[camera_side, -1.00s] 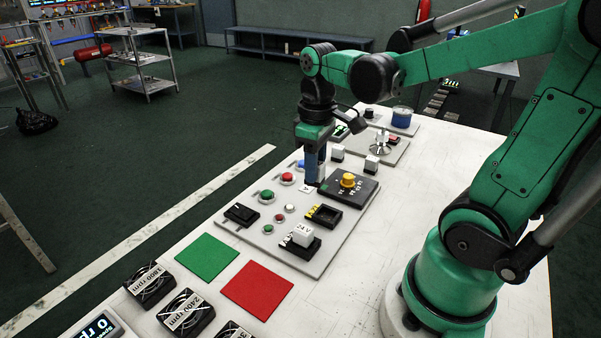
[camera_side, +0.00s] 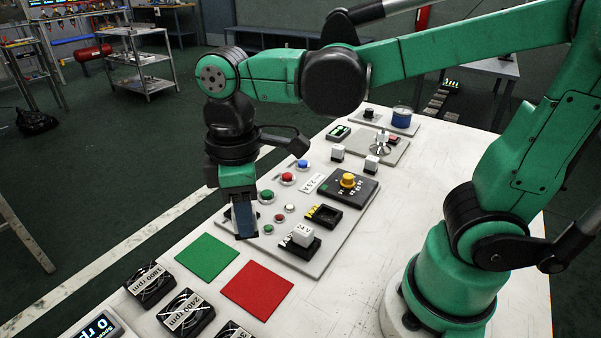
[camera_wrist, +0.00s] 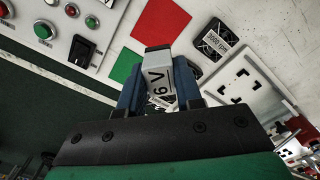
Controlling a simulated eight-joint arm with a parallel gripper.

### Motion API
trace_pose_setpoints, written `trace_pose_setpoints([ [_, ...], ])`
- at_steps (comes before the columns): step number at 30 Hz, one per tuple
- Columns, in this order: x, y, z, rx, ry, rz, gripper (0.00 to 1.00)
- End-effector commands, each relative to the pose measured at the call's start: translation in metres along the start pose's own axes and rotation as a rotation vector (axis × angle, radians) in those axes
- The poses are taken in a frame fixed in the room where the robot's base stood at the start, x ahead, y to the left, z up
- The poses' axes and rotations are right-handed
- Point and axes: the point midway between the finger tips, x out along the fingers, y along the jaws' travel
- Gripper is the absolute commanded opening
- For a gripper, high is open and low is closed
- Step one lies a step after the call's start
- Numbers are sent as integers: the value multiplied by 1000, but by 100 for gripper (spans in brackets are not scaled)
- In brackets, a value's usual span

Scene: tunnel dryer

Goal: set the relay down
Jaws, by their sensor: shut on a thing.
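My gripper (camera_side: 245,232) is shut on a white relay marked 6 V (camera_wrist: 158,75), which sits between the blue fingers in the wrist view. In the side view the fingers hide the relay; they hang over the near left corner of the control panel (camera_side: 318,262). A second white relay, marked 24 V (camera_side: 303,234), sits in a black socket on the panel. An empty black socket with a yellow label (camera_side: 324,215) lies beyond it. A black part (camera_wrist: 82,52) on the panel shows in the wrist view and is mostly hidden by my gripper in the side view.
A green square (camera_side: 207,259) and a red square (camera_side: 257,290) lie flat on the table in front of the panel. Several fans (camera_side: 186,313) stand nearer the camera. Buttons (camera_side: 266,196) and a yellow knob (camera_side: 348,180) rise from the panel.

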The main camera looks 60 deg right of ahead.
Motion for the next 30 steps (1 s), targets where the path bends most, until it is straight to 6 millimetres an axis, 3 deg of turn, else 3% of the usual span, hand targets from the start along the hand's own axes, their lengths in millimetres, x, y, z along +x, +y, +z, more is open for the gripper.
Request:
trace_pose_setpoints([
  [6,45,0,0,1,0,0,0],
  [12,75,0,0,1,0,0,0],
  [30,123,0,0,1,0,0,0],
])
